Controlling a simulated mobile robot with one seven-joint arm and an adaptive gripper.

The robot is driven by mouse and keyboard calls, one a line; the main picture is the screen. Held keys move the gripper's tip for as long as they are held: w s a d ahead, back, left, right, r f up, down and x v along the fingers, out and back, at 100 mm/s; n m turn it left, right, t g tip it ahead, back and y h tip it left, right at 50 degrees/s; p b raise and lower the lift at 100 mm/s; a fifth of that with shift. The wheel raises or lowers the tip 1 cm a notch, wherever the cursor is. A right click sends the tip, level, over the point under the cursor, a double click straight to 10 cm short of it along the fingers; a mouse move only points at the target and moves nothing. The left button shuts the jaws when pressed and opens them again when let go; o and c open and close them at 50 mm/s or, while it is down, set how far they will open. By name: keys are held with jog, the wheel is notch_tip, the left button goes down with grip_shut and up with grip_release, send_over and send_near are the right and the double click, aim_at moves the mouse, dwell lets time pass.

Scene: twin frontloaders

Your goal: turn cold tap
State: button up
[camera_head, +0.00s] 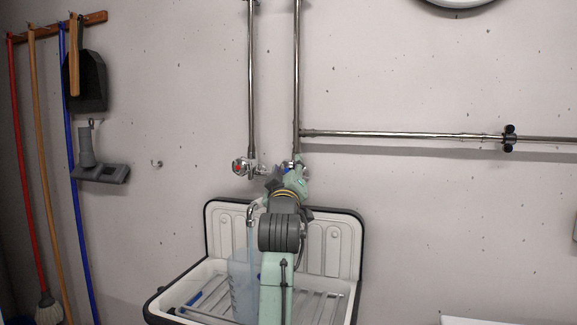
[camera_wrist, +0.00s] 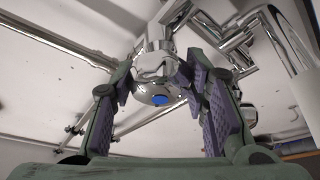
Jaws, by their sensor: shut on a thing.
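The cold tap (camera_wrist: 158,78) is a chrome knob with a blue dot in the wrist view. My gripper (camera_wrist: 165,85) has its two padded fingers on either side of the knob and is shut on it. In the head view my gripper (camera_head: 287,172) is at the wall, at the foot of the right vertical pipe, and mostly hides the cold tap. The hot tap (camera_head: 240,168), with a red mark, is to the left. The chrome spout (camera_head: 252,212) hangs below, over the sink.
The white sink (camera_head: 215,225) has a dark rim and a rack. A translucent bluish jug (camera_head: 241,280) stands in it under the spout. Chrome pipes (camera_head: 400,135) run along the wall. Brooms and a dustpan (camera_head: 88,82) hang at the left.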

jog(key=shift+n+g+y+p, duration=0.3)
jog(key=shift+n+y+p, duration=0.25)
jog(key=shift+n, duration=0.75)
jog(key=o, duration=1.2)
jog(key=shift+c, duration=0.2)
jog(key=v, duration=1.2)
jog(key=shift+d, duration=0.1)
